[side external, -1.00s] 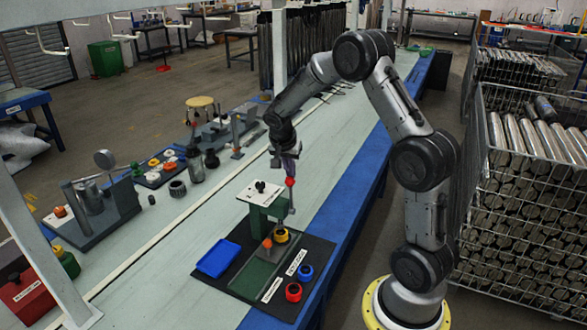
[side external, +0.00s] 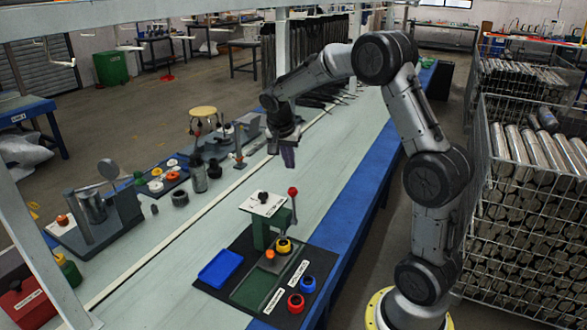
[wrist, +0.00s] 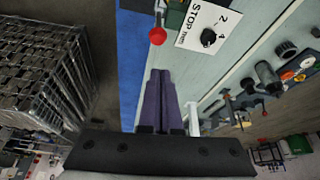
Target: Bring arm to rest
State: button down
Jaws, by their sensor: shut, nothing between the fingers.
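My gripper (side external: 289,157) hangs above the bench, beyond the green press fixture (side external: 262,218), with free air around it. In the wrist view its two dark purple fingers (wrist: 160,80) lie side by side, shut and empty. The fixture has a white plate on top and a lever with a red knob (side external: 293,191). The red knob also shows in the wrist view (wrist: 157,36), beside the white plate marked STOP (wrist: 215,28). The gripper touches nothing.
A black mat (side external: 225,285) holds a blue tray (side external: 220,268), a yellow ring (side external: 284,246), a blue ring (side external: 308,283) and a red ring (side external: 296,303). Tools and fixtures line the left side. A wire cage of tubes (side external: 530,210) stands right. The bench behind the gripper is mostly clear.

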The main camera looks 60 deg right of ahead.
jog(key=s+a+r+n+t, duration=0.2)
jog(key=s+a+r, duration=0.2)
jog(key=a+r, duration=0.3)
jog(key=s+a+r+n+t, duration=0.1)
jog(key=s+a+r+t, duration=0.15)
jog(key=a+r, duration=0.35)
jog(key=s+a+f+n+y, duration=0.2)
jog(key=s+a+n, duration=0.3)
jog(key=s, duration=0.3)
jog(key=s+a+f+n+y, duration=0.2)
jog(key=s+a+f+n, duration=0.2)
jog(key=s+n, duration=0.4)
jog(key=shift+s+a, duration=0.25)
jog(key=shift+a, duration=0.6)
